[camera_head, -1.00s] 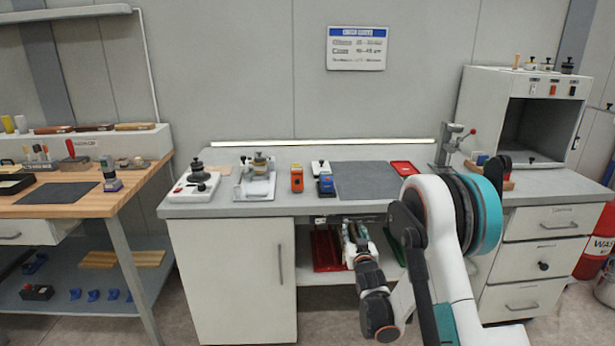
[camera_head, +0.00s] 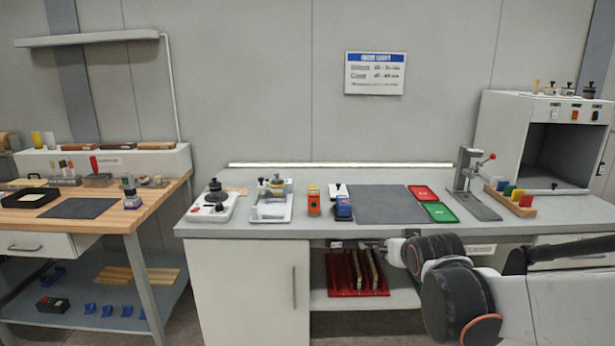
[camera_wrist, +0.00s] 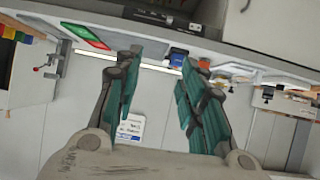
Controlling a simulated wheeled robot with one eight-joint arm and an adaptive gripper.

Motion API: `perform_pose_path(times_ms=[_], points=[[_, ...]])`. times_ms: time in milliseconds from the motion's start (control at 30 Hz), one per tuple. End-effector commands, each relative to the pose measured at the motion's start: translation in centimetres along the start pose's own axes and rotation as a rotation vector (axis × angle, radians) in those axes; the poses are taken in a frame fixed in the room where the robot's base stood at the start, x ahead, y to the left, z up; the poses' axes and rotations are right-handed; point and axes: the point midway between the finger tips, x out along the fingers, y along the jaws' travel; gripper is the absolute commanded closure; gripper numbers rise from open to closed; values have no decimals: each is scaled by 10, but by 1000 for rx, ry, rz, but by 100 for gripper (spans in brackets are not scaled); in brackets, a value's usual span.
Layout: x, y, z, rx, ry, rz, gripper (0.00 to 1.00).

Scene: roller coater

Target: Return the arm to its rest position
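My arm (camera_head: 462,292) reaches in from the right edge of the head view, low in front of the grey workbench (camera_head: 300,231). Its dark rounded joints hang just below the worktop edge. My gripper shows clearly in the wrist view (camera_wrist: 160,68), with its two teal-padded fingers spread apart and nothing between them. The wrist view is upside down, with the worktop at the top and the wall sign (camera_wrist: 130,128) between the fingers. In the head view the fingers are hard to make out beside the arm joint.
A red rack (camera_head: 345,287) stands on the shelf under the bench, close left of my arm. The worktop holds a dark mat (camera_head: 390,206), a red tray (camera_head: 423,192), a green tray (camera_head: 441,212) and a press stand (camera_head: 466,172). A white booth (camera_head: 497,128) stands at right.

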Motion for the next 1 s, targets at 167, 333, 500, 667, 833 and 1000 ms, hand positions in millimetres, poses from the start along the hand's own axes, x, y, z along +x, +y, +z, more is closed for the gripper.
perform_pose_path(times_ms=[167,333,500,667,833,1000], points=[[-56,2,25,-4,-85,-4,63],[-106,3,56,-9,-167,-11,63],[-152,4,93,-13,-248,-22,63],[-190,3,132,-20,-322,-34,63],[-215,2,162,-24,-377,-45,63],[-225,2,175,-27,-400,-50,63]])
